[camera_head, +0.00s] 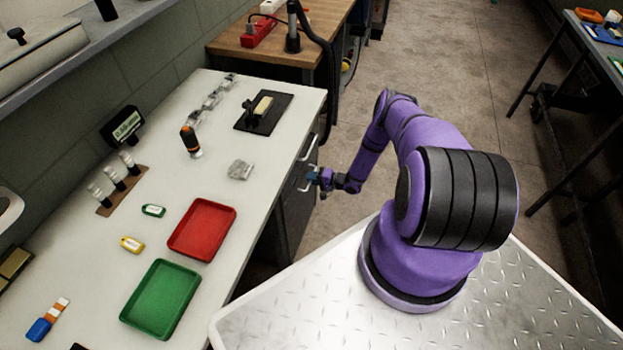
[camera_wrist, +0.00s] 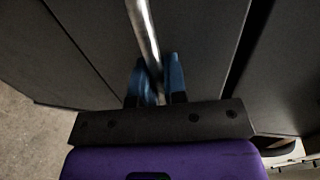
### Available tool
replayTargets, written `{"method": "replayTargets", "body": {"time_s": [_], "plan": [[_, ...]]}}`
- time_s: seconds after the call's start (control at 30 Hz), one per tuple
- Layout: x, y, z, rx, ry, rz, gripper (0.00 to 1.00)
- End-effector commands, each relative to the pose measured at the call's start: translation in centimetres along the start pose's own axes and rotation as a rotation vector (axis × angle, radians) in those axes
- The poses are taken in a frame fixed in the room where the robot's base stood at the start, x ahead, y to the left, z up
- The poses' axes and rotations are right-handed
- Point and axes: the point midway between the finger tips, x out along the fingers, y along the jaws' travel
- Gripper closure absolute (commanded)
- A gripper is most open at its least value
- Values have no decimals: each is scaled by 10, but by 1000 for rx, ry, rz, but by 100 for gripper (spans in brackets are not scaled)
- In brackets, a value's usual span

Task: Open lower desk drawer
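The dark drawer unit (camera_head: 297,212) stands under the right edge of the white desk. Two metal handles show on its front. The upper handle (camera_head: 309,149) is clear of my gripper. My gripper (camera_head: 314,178) is at the lower handle (camera_head: 303,186). In the wrist view the metal handle bar (camera_wrist: 143,28) runs between the blue fingers of my gripper (camera_wrist: 157,80). The fingers sit close on both sides of the bar and look shut on it. The dark drawer front (camera_wrist: 200,40) lies right behind the bar. No clear opening of the lower drawer shows.
The white desk (camera_head: 225,130) holds a red tray (camera_head: 203,229), a green tray (camera_head: 160,299) and small items. A wooden bench (camera_head: 325,20) stands behind it. Concrete floor (camera_head: 440,60) lies open beyond my arm. A dark-legged table (camera_head: 570,50) stands at right.

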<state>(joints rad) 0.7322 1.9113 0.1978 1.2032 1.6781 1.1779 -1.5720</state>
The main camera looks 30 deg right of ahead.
Motion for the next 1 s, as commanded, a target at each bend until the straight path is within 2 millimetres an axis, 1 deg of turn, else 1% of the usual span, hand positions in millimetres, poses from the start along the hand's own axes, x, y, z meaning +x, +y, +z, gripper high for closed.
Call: {"method": "replayTargets", "body": {"time_s": [0.27, 0.37, 0.47, 0.57, 0.67, 1.0], "plan": [[-2, 1, 0, 0, 0, 1, 100], [-8, 2, 0, 0, 0, 1, 100], [-20, 4, -1, 1, 2, 2, 100], [-37, 8, -1, 1, 4, 2, 100], [-60, 12, -1, 2, 5, 2, 100], [-153, 32, -1, 1, 6, 2, 100]]}}
